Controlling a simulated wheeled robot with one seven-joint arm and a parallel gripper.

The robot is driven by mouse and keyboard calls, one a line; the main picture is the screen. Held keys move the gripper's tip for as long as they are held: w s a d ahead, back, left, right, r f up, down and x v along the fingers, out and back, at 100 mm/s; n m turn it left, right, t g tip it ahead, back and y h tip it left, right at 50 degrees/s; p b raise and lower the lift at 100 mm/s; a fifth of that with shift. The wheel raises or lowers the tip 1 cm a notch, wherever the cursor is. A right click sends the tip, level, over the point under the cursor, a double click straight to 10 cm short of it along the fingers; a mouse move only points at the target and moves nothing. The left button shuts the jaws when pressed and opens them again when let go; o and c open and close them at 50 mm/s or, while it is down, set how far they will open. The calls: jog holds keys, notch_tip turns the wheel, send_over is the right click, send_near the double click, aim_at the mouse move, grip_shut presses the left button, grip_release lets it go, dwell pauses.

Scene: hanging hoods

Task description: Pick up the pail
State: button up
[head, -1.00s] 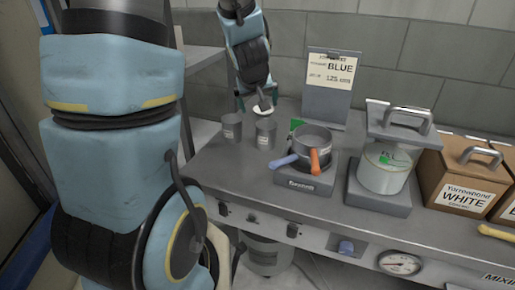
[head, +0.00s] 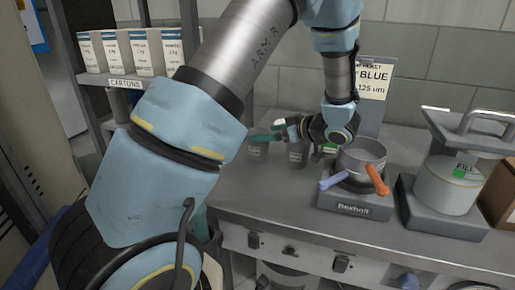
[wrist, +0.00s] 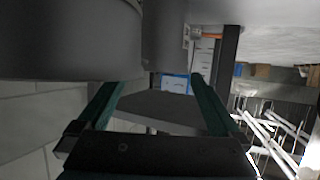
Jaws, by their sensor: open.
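Two small grey pail-like vessels stand on the counter in the head view, a left one (head: 257,150) and a right one (head: 297,157). A larger rounded grey vessel (head: 285,275) shows partly below the counter. I cannot tell which is the pail. My gripper (head: 262,131) is open and empty, held level above the small vessels and pointing left. In the wrist view my gripper's green fingers (wrist: 158,92) are spread apart with nothing between them. A big grey rounded surface (wrist: 65,40) and a second one (wrist: 163,35) fill the top, close by.
A pot (head: 361,157) with blue and orange handles sits on a burner (head: 352,200) to the right. A lidded container (head: 447,188) stands beyond it. A ticket board (head: 373,80) stands behind. Shelved cartons (head: 135,50) are at left. The front counter (head: 260,205) is clear.

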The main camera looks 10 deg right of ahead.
aim_at(250, 134)
jog(key=p+x, duration=0.1)
jog(key=x, duration=0.3)
jog(key=shift+w+a, duration=0.2)
jog(key=shift+a, duration=0.1)
jog(key=shift+c, duration=0.2)
jog(key=c, duration=1.2)
